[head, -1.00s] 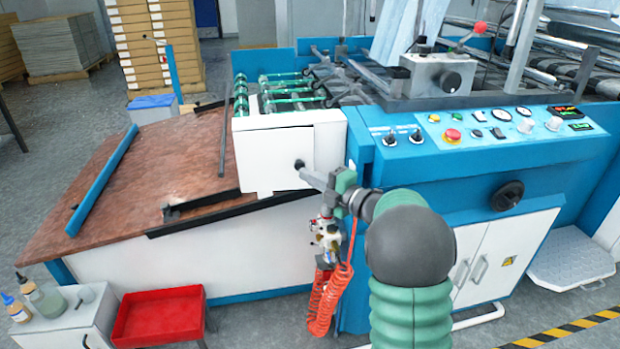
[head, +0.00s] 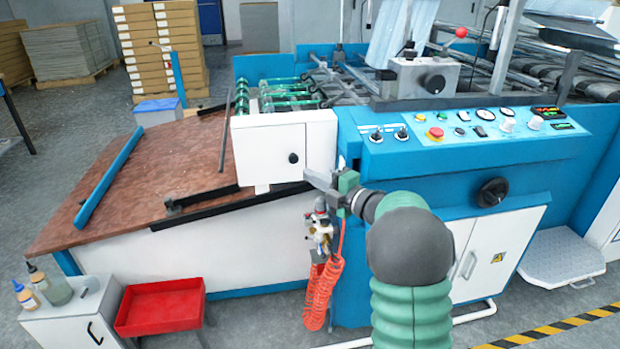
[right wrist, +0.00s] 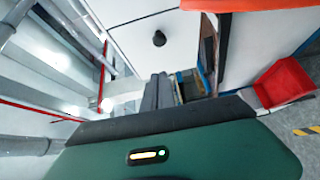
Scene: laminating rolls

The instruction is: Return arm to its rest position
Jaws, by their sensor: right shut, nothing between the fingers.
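My right arm reaches up from the bottom of the head view. Its gripper (head: 309,177) is shut and empty, in front of the laminating machine (head: 440,180). The fingertips point toward the white box-shaped cover (head: 265,165), just below and to the right of its black knob (head: 293,158), with a visible gap to the knob. In the right wrist view the closed dark fingers (right wrist: 158,93) point toward the cover, and the black knob (right wrist: 159,38) shows beyond them, apart. My left gripper is not in view.
A coiled orange hose (head: 322,290) hangs just below the right gripper. The blue control panel (head: 460,135) lies to its right. A red tray (head: 160,306) and a small cabinet with bottles (head: 70,318) stand at lower left. The brown table (head: 140,185) has bare space.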

